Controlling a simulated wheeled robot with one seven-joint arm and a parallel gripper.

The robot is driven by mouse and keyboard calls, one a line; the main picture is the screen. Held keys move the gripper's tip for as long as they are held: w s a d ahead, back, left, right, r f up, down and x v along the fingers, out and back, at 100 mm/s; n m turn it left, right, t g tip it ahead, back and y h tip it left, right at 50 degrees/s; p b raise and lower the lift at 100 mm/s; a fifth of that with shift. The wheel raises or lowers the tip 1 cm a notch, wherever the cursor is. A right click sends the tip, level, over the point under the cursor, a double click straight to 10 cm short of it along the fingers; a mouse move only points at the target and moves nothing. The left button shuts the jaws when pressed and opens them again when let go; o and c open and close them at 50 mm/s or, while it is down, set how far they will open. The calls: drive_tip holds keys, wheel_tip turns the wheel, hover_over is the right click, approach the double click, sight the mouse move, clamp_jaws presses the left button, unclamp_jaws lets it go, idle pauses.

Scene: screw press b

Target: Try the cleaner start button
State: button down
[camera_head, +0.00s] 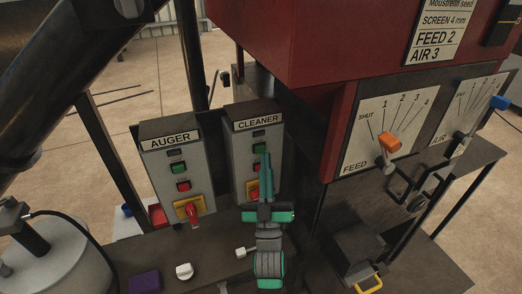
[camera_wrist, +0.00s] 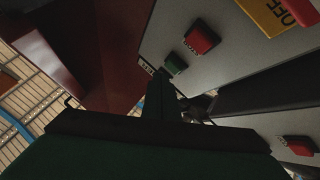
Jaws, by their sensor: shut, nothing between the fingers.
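The cleaner control box (camera_head: 237,163), a grey panel labelled CLEANER, stands right of the auger box. Its green start button (camera_head: 259,148) is in its upper part and also shows in the wrist view (camera_wrist: 175,65). Its red stop button (camera_wrist: 201,38) is next to the green one in the wrist view. My gripper (camera_head: 265,157) is shut and empty, its green fingers pointing up in front of the panel and covering part of it. In the wrist view the fingertips (camera_wrist: 160,80) appear close to the green button. I cannot tell whether they touch it.
The auger box (camera_head: 165,160) with similar buttons and a red rotary switch (camera_head: 190,210) stands on the left. A red hopper (camera_head: 330,45) is above right, with an orange feed lever (camera_head: 383,147) and a blue air lever (camera_head: 500,102). A white knob (camera_head: 184,271) is on the dark bench.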

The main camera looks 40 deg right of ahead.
drive_tip(key=shift+w, duration=0.15)
drive_tip(key=shift+w, duration=0.25)
drive_tip(key=shift+w+d, duration=0.2)
drive_tip(key=shift+w, duration=0.25)
idle(0.7)
drive_tip(key=shift+s, duration=0.15)
drive_tip(key=shift+s+a, duration=0.25)
drive_tip(key=shift+s, duration=0.45)
drive_tip(key=shift+s+a, duration=0.2)
drive_tip(key=shift+s, duration=0.6)
drive_tip(key=shift+s+a, duration=0.15)
drive_tip(key=shift+s, duration=0.7)
drive_tip(key=shift+s+a, duration=0.2)
drive_tip(key=shift+s, duration=0.6)
